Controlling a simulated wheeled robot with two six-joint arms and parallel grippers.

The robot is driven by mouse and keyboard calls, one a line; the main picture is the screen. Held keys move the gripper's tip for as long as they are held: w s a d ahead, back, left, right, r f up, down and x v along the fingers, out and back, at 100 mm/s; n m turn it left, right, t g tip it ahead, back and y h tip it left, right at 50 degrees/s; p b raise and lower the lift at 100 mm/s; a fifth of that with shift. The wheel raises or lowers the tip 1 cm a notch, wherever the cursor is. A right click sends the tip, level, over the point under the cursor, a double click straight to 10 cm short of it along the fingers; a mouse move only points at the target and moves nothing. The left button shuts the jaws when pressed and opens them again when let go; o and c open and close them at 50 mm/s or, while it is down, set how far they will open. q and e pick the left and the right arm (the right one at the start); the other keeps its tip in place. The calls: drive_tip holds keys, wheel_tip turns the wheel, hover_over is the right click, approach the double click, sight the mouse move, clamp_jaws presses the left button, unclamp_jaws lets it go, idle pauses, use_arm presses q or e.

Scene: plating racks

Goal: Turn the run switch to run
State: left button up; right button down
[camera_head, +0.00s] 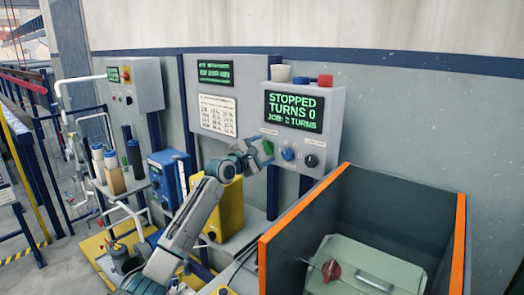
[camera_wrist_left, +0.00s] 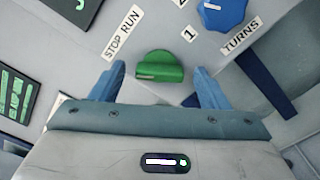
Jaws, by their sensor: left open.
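The run switch is a green knob (camera_head: 268,147) at the lower left of the grey control box (camera_head: 331,112). In the left wrist view the green knob (camera_wrist_left: 162,64) lies under a STOP RUN label (camera_wrist_left: 122,33), with a pale line toward its left end. I cannot tell which word it points at. The box's screen (camera_head: 294,110) reads STOPPED, TURNS 0, JOB: 2 TURNS. My left gripper (camera_head: 258,153) is open in front of the knob; in the wrist view its fingertips (camera_wrist_left: 159,76) stand on either side, apart from it.
A blue knob (camera_head: 288,154) marked TURNS and a black knob (camera_head: 311,160) sit right of the switch. An orange-edged bin (camera_head: 350,205) with a grey lid and red knob stands lower right. A yellow box (camera_head: 229,207) stands behind my left arm.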

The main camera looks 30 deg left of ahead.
use_arm(q)
drive_tip(key=c, duration=1)
